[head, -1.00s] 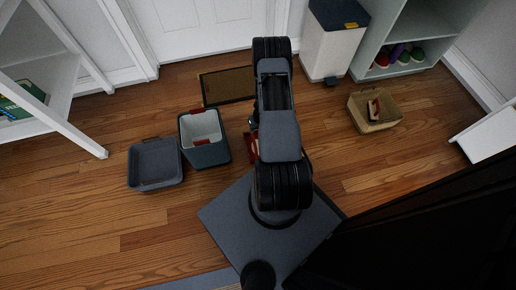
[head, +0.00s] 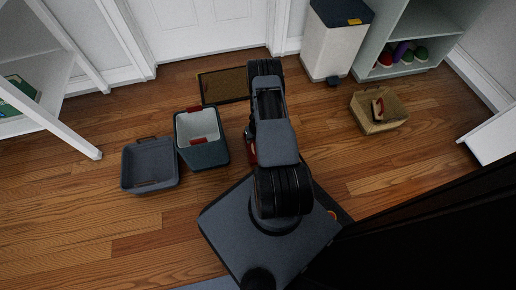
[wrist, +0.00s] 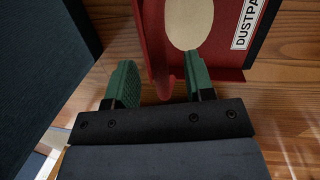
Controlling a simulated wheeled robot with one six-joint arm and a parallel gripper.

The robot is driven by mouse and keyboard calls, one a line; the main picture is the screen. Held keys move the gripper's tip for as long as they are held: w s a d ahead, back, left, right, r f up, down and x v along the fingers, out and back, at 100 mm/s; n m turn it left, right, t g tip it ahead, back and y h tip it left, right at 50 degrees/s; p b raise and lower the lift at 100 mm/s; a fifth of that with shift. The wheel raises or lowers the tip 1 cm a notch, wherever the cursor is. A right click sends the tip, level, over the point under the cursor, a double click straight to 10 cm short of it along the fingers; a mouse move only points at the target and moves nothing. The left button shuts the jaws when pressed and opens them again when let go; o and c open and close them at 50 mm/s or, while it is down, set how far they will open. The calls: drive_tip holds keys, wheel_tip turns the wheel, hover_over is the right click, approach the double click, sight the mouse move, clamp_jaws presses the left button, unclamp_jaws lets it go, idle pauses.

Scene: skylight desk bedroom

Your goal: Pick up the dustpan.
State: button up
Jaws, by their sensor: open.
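The dustpan (wrist: 222,45) is red with a pale oval and a white label reading "DUSTPA…", cut off by the frame edge. It lies on the wood floor at the top of the wrist view. A narrow red part of it (wrist: 166,84) reaches down between the green fingers of my gripper (wrist: 160,66). My gripper is open, with a gap visible on the left of that part and the right finger close beside it. In the head view only a sliver of red (head: 252,151) shows beside my arm, which hides the rest and the gripper.
A dark bin with a white inside (head: 204,153) stands just left of my arm, with a grey tub (head: 150,183) beyond it. A mat (head: 225,84) lies by the door. A basket (head: 378,122) and a pedal bin (head: 327,48) stand right. Floor at left front is clear.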

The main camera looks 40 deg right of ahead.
drive_tip(key=shift+w+a+f, duration=0.1)
drive_tip(key=shift+f, duration=0.75)
drive_tip(key=shift+r, duration=0.1)
clamp_jaws()
